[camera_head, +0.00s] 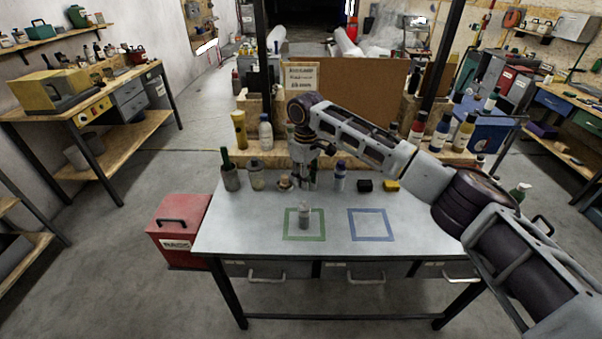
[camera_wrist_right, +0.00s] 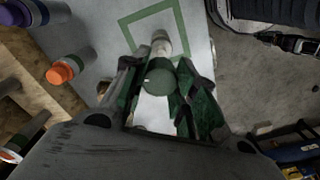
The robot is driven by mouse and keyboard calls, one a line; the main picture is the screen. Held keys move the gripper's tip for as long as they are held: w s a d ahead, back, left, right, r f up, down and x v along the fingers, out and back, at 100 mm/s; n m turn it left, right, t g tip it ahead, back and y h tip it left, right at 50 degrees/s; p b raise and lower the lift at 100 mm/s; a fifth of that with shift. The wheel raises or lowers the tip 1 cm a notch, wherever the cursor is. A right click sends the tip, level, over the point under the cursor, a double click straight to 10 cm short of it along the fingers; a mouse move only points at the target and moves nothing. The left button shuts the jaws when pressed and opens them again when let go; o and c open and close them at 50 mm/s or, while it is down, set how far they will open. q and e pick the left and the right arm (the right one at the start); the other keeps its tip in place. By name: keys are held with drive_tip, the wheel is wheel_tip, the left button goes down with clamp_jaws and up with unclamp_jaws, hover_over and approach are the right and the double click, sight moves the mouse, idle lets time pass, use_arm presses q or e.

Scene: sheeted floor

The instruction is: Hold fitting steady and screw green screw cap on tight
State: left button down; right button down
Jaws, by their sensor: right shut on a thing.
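The grey fitting (camera_head: 304,216) stands upright inside the green square outline (camera_head: 290,237) on the table, with nothing holding it. It also shows in the right wrist view (camera_wrist_right: 161,42), beyond my fingertips. My right gripper (camera_head: 307,184) points down behind the fitting, apart from it. In the wrist view its fingers (camera_wrist_right: 160,88) are shut on the green screw cap (camera_wrist_right: 160,76), which looks round and dark green. The cap is hard to make out in the head view. My left gripper is in neither view.
Along the table's back stand a green-necked bottle (camera_head: 230,178), a jar (camera_head: 256,177), a purple-capped bottle (camera_head: 340,178), a black block (camera_head: 365,186) and a yellow block (camera_head: 391,186). The blue square outline (camera_head: 371,239) is empty. The table's front (camera_head: 330,250) is clear.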

drive_tip(key=shift+d+f+n, duration=0.1)
drive_tip(key=shift+n, duration=0.7)
drive_tip(key=shift+a+n, duration=0.2)
drive_tip(key=shift+n, duration=2.2)
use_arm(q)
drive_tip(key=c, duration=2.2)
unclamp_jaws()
